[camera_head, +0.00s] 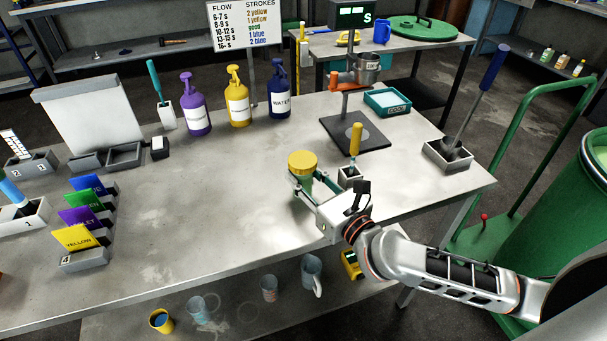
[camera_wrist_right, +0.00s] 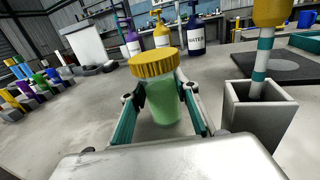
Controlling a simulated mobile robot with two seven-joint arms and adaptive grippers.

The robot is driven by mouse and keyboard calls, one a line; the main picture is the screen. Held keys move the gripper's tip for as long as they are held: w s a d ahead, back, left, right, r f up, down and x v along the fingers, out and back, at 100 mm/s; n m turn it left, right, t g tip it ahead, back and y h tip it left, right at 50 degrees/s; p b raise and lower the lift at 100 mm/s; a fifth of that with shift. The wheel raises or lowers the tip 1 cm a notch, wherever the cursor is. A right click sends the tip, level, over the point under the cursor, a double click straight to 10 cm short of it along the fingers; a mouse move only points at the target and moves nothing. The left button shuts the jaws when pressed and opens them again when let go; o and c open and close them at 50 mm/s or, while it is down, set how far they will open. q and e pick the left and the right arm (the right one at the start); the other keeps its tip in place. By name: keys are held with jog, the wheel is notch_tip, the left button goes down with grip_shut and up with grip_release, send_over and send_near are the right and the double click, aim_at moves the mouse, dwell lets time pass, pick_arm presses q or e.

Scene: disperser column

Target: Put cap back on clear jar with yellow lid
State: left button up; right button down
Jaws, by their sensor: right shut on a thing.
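The clear jar (camera_head: 305,184) with green contents is near the front right of the table, and its yellow lid (camera_head: 301,161) sits on top. In the right wrist view the jar (camera_wrist_right: 164,108) is upright under the ribbed yellow lid (camera_wrist_right: 153,64); whether the lid is fully tightened I cannot tell. My right gripper (camera_head: 304,187) is shut on the jar. Its fingers (camera_wrist_right: 160,98) are on both sides of the jar body, below the lid. Whether the jar's base touches the table is unclear. My left gripper is not in view.
A small grey holder (camera_head: 349,176) with a yellow-handled tool (camera_head: 356,138) stands just right of the jar. Behind are a dark plate stand (camera_head: 370,143) and purple, yellow and blue pump bottles (camera_head: 238,105). Coloured cards (camera_head: 76,238) stand at left. The table's middle (camera_head: 220,180) is clear.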

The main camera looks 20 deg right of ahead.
jog(key=c, duration=1.6)
grip_release()
jog(key=shift+f, duration=0.1)
jog(key=shift+o, duration=0.4)
jog(key=shift+r, duration=0.25)
jog(key=shift+s+d+f, duration=0.1)
jog(key=shift+s, duration=0.2)
jog(key=v, duration=1)
jog(key=shift+s+b, duration=0.1)
jog(key=shift+b, duration=0.3)
jog(key=shift+s+d, duration=0.2)
jog(key=shift+s, duration=0.35)
